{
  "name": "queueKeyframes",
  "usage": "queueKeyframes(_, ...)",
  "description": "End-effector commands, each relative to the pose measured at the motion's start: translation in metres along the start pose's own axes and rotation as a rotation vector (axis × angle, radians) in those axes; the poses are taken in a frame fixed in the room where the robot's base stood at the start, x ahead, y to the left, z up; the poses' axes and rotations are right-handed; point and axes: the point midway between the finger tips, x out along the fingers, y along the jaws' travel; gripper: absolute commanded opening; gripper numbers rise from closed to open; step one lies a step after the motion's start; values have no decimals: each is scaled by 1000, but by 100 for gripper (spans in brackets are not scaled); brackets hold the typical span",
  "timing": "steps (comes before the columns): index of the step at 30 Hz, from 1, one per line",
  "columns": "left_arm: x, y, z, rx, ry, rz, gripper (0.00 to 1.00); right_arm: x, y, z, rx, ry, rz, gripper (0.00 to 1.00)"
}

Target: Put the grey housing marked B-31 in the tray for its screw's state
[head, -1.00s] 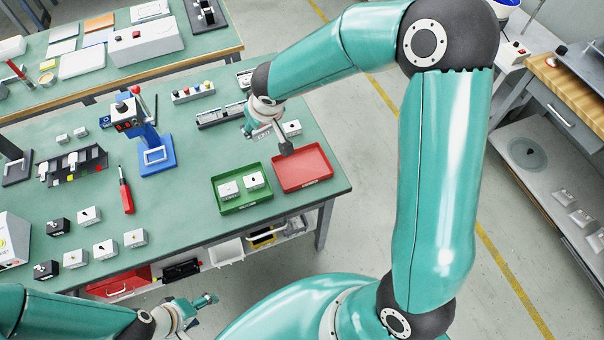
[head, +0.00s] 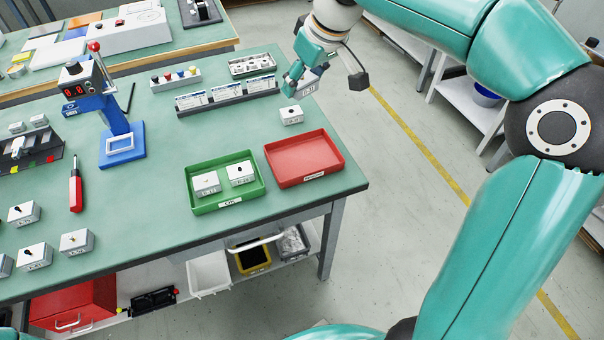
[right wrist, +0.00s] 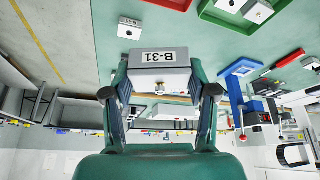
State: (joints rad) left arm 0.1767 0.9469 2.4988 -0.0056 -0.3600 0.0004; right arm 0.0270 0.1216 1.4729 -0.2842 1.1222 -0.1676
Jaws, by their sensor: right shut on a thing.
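The grey housing marked B-31 (right wrist: 160,57) is clamped between both fingers of my right gripper (right wrist: 162,88) in the right wrist view, its label readable. A small stud shows below the label; its screw's state is unclear. In the head view my right gripper (head: 302,78) holds the housing (head: 309,88) raised near the table's far right edge, beyond the red tray. The red tray (head: 283,182) is empty. The green tray (head: 200,208), left of it, holds two light housings (head: 206,183). My left gripper is out of view.
Another light housing (head: 291,115) stands on the table behind the red tray. A rack with labelled cards (head: 228,98) and a small parts tray (head: 252,64) lie farther back. A blue stand (head: 122,145) and red screwdriver (head: 76,192) are left. Table between stand and green tray is clear.

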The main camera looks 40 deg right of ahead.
Motion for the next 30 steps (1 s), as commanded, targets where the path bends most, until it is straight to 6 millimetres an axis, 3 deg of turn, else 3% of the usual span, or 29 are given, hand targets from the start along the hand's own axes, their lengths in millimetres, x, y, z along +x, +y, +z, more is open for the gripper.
queueKeyframes(5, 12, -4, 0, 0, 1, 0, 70, 12, 0, 9, -13, -2, -6, 24)
queueKeyframes(21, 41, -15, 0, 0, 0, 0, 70, 129, 0, 62, -11, -3, -6, 24)
queueKeyframes(30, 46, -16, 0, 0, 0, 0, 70, 152, 0, 72, -12, -3, -6, 24)
